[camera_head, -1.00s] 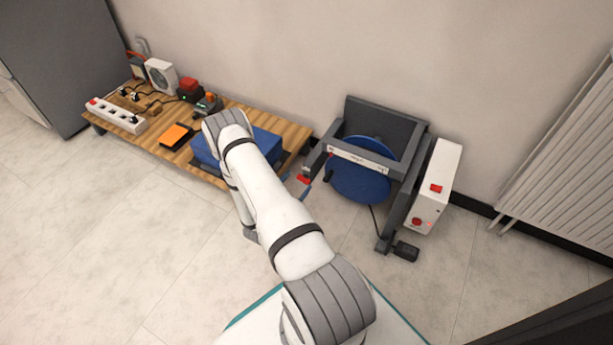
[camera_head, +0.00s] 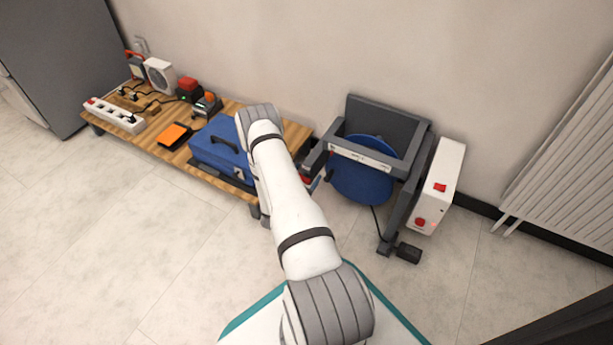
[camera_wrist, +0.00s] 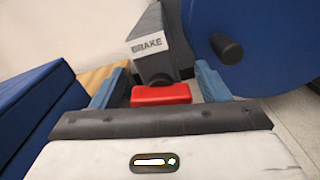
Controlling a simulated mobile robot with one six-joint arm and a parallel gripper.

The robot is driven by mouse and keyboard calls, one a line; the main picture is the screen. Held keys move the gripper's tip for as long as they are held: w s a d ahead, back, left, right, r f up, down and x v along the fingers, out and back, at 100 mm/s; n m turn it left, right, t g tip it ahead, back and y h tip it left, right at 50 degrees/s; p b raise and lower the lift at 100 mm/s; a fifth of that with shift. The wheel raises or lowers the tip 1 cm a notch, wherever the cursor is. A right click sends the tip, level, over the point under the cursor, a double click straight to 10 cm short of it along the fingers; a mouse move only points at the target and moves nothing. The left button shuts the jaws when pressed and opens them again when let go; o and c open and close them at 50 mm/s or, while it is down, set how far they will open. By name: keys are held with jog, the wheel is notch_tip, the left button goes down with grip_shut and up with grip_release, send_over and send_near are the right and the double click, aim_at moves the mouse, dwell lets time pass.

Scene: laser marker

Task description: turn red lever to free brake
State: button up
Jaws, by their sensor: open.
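The red lever (camera_wrist: 160,94) shows in the wrist view, in front of a dark grey block whose pale face reads "BRAKE" (camera_wrist: 147,46). My gripper (camera_wrist: 158,80) is open, with one blue finger on each side of the red lever. I cannot tell whether either finger touches it. A blue disc (camera_wrist: 250,40) with a dark knob (camera_wrist: 226,47) is just right of the block. In the head view the disc (camera_head: 360,185) sits in a dark grey frame (camera_head: 385,125). My arm hides most of the lever and gripper there.
A blue case (camera_head: 215,150) lies on a low wooden table (camera_head: 150,135) left of my arm, and fills the wrist view's left side. A white box (camera_head: 447,170) with red switches stands right of the frame. A radiator (camera_head: 560,150) is far right. Floor at front left is clear.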

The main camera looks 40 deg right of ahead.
jog(key=c, duration=1)
jog(key=shift+o, duration=0.2)
jog(key=shift+a+n, duration=0.1)
jog(key=shift+n, duration=1.3)
jog(key=o, duration=1)
jog(key=shift+c, duration=0.2)
jog(key=shift+p, duration=0.3)
jog(key=p+v, duration=0.2)
jog(key=v, duration=0.5)
jog(key=shift+a+p, duration=0.35)
jog(key=shift+p, duration=0.05)
jog(key=shift+s, duration=0.1)
